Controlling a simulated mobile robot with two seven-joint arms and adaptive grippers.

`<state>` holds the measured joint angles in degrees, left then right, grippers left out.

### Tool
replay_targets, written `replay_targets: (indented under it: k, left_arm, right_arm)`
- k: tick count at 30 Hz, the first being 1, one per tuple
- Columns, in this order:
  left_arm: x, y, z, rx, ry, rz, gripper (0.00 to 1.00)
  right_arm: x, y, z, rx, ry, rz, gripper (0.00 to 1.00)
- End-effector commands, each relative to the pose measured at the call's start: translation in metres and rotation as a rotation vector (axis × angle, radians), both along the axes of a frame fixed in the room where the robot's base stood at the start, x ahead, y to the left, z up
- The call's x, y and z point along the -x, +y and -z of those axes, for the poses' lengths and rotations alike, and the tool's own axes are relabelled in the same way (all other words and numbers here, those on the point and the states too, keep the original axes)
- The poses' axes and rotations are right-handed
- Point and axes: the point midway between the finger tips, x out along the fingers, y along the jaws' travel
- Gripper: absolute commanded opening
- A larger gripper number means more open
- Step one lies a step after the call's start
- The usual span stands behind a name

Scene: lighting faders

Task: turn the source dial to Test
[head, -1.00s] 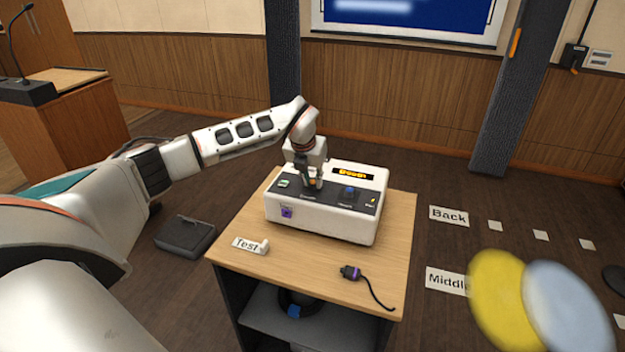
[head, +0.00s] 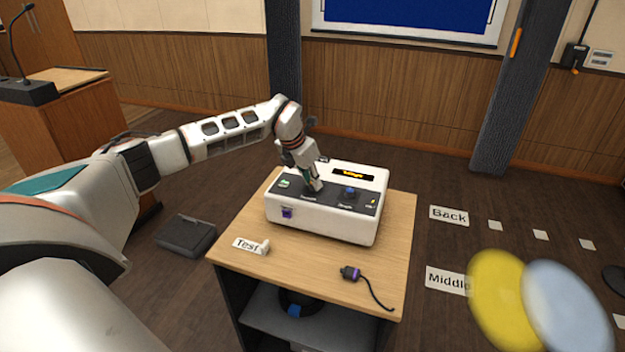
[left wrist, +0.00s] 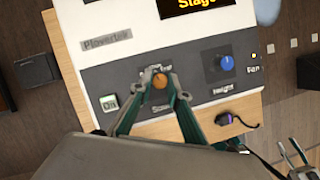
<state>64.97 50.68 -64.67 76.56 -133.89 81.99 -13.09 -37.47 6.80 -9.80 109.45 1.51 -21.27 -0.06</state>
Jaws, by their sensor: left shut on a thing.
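The source dial is a small knob with an orange top (left wrist: 160,82), on the dark panel of a white control box (head: 315,222). My left gripper (head: 316,187) reaches down to the panel from above. In the left wrist view its two fingers are shut on the dial, one on each side. The fingers hide part of the dial's printed labels. The yellow display (left wrist: 200,3) reads "Stage". A finger-like grey shape shows at the lower right corner of the left wrist view; I cannot make out its state.
A blue height dial (head: 350,192) is right of the source dial, and a green button (head: 285,184) is left. The wooden table (head: 300,272) carries a "Test" card (head: 246,244) and a black plug with cable (head: 352,273). The front tabletop between them is clear.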

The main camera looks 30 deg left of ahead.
Motion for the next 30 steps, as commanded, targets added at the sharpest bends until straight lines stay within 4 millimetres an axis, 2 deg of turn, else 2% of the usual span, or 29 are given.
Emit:
replay_targets:
  k: [30]
  left_arm:
    - [-0.0056,0.0046,-0.0024,-0.001,-0.003,0.921,0.0]
  right_arm:
    - [0.0015,-0.0007,0.001,0.005,0.003,-0.008,0.4]
